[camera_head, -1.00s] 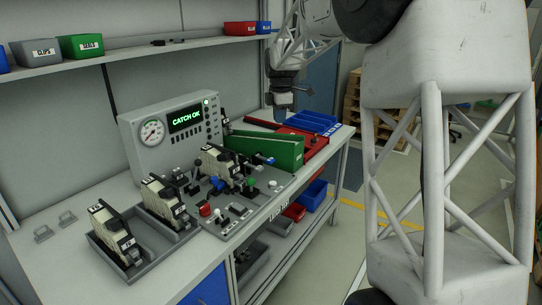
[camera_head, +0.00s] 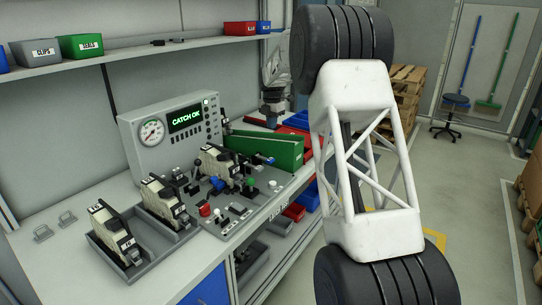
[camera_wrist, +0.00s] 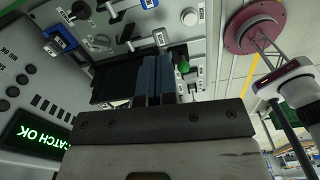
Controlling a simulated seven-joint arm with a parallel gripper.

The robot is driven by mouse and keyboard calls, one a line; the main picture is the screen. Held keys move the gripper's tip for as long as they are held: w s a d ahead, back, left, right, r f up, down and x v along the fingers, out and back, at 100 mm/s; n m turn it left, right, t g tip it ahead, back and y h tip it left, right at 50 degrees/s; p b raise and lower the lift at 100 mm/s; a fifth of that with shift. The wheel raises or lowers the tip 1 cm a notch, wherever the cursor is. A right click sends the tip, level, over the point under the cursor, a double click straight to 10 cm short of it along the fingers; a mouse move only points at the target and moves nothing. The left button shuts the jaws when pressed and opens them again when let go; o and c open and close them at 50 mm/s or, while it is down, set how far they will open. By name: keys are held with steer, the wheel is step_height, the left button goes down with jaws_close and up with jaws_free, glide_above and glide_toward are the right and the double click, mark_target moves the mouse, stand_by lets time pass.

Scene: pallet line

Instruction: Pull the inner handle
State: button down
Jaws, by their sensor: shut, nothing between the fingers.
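A latch unit (camera_head: 222,165) with a beige and black body stands on the grey fixture plate of the bench. I cannot tell which is the inner handle.
A grey console (camera_head: 170,135) reads "CATCH OK". A green bin (camera_head: 275,150) and red trays stand right of the fixture. Two more units (camera_head: 112,235) (camera_head: 163,200) sit in a grey tray at front left. The left bench surface is mostly clear.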

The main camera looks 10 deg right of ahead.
mark_target(271, 159)
steer(key=shift+w+f+n, duration=0.5)
steer(key=shift+w+f, duration=0.45)
steer(key=shift+w, duration=0.25)
steer(key=shift+f, duration=0.1)
step_height(271, 159, down, 14)
steer(key=shift+r, duration=0.1)
stand_by(0.6)
